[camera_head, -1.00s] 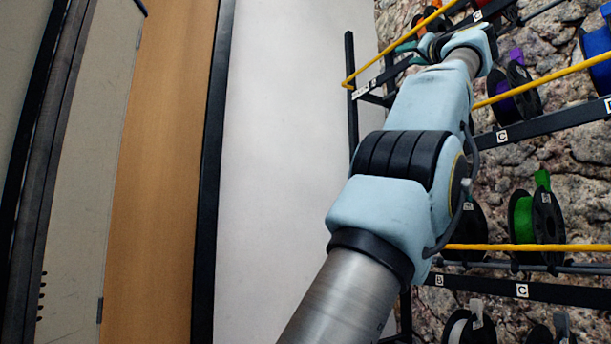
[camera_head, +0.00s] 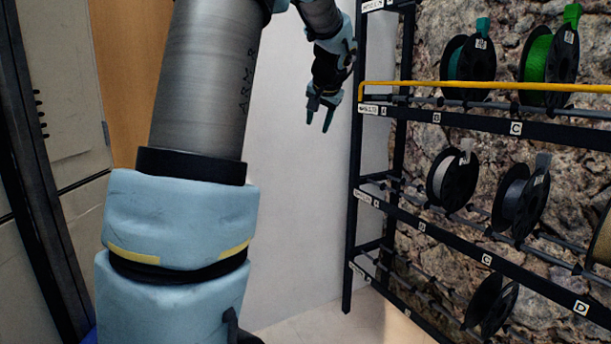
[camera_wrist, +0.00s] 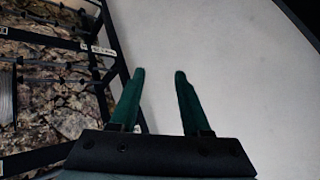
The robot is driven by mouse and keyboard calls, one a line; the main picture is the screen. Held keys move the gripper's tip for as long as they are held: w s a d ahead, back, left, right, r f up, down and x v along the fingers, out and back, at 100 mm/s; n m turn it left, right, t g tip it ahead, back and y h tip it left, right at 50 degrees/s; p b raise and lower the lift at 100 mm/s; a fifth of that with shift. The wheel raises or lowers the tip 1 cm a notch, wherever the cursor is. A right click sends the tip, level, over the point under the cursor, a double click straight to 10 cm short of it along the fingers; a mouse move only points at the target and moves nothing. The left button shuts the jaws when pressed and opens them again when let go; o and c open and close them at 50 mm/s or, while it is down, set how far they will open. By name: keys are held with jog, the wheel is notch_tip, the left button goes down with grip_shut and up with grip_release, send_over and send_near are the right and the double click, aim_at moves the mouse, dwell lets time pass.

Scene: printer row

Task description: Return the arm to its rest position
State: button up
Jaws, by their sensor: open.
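My gripper (camera_head: 320,113) hangs at the end of my arm, fingers pointing down, in front of the white wall and just left of the rack's front post. In the wrist view, my gripper (camera_wrist: 158,100) shows two green fingers spread apart with nothing between them. The white wall fills the space beyond the fingertips. My arm (camera_head: 200,90) runs up through the left half of the head view, and its upper part leaves the top of the picture.
A black spool rack (camera_head: 450,120) with a yellow rail (camera_head: 480,85) stands at the right, close to my gripper. It holds a green spool (camera_head: 537,68) and several others. A white wall (camera_head: 285,200) is behind my arm. A grey cabinet (camera_head: 60,90) stands at the far left.

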jog(key=s+a+f+n+g+h, duration=0.1)
jog(key=s+a+f+n+g, duration=0.3)
jog(key=s+f, duration=0.9)
jog(key=s+a+f+g+h, duration=0.1)
jog(key=s+a+f+g, duration=0.35)
jog(key=s+f, duration=0.85)
jog(key=s+r+t+p, duration=0.1)
jog(key=s+r+p, duration=0.1)
jog(key=r+p, duration=0.9)
jog(key=s+a+r+p, duration=0.1)
jog(key=s+r+p, duration=0.1)
jog(key=r+p, duration=0.9)
notch_tip(320, 180, up, 2)
jog(key=shift+a+t, duration=0.3)
jog(key=shift+t, duration=0.05)
